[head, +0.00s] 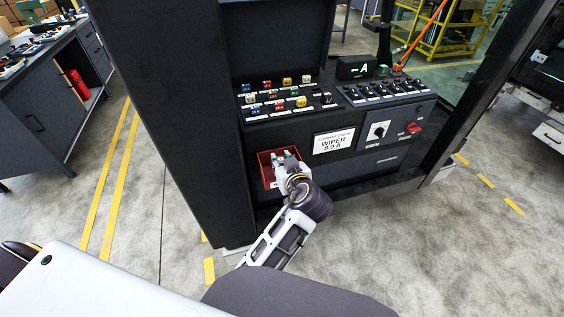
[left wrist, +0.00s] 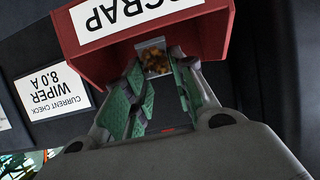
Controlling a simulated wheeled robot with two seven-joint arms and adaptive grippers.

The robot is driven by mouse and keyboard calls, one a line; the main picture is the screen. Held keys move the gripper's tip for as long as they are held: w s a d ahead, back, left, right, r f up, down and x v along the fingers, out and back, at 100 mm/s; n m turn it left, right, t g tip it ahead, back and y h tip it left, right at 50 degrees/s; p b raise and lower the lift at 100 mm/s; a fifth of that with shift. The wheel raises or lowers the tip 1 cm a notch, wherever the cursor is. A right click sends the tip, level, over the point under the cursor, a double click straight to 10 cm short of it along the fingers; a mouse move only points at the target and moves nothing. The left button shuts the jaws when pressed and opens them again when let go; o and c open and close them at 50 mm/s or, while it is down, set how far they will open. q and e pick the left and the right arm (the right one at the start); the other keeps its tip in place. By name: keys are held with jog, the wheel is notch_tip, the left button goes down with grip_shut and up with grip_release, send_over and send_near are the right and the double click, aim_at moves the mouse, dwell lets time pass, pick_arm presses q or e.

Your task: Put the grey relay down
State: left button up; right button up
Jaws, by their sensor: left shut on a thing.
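My left gripper (head: 284,160) reaches over the red scrap bin (head: 264,163) on the front of the dark cabinet. In the left wrist view the gripper (left wrist: 158,72) has its green-padded fingers at the mouth of the bin (left wrist: 225,30), which carries a SCRAP label. The fingers are shut on a small squarish thing, the grey relay (left wrist: 153,58), with a pale grey edge and a mottled brown-yellow face. In the head view the fingers and arm largely hide the relay. I cannot tell whether the relay touches the bin. My right gripper is not in view.
A white card (head: 334,141) reading WIPER 8.0 A is right of the bin. Above are rows of coloured fuses or relays (head: 278,95), a switch row (head: 385,88) and a display (head: 357,69). A knob (head: 378,131) and red button (head: 413,128) sit farther right.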

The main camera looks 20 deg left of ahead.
pick_arm(q)
jog(key=shift+f, duration=0.3)
jog(key=shift+f+b, duration=0.35)
jog(key=shift+b, duration=0.05)
jog(key=o, duration=1)
jog(key=shift+r, duration=0.35)
